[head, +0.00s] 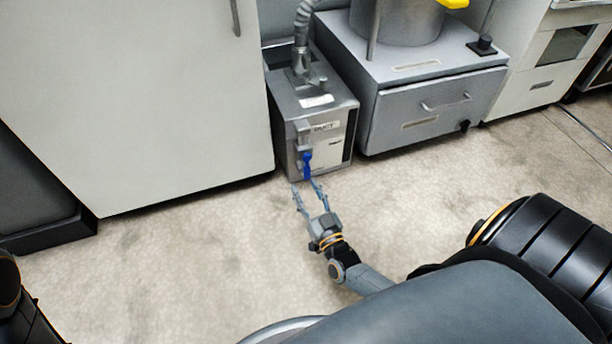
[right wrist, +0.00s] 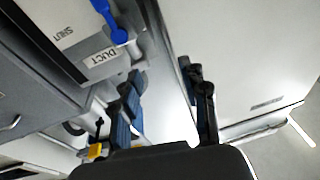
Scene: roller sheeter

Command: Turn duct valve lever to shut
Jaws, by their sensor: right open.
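The duct valve is on the front of a small grey box (head: 285,130) with a "DUCT" label (head: 325,126). Its blue lever (head: 307,163) points down along the front of the box. In the right wrist view, the blue lever (right wrist: 110,20) is at the top, partly cut off by the frame edge, with a "SHUT" label (right wrist: 62,33) to its left. My right gripper (head: 305,187) is open and empty, its fingertips close below the lever; contact cannot be told. Its spread fingers also show in the right wrist view (right wrist: 160,75). My left gripper is not in view.
A white cabinet (head: 150,100) stands close on the left of the duct box. A grey drawer unit (head: 435,110) with a cylindrical vessel (head: 407,22) on top stands on the right. A flexible hose (head: 303,25) rises from the box. The floor (head: 190,260) in front is clear.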

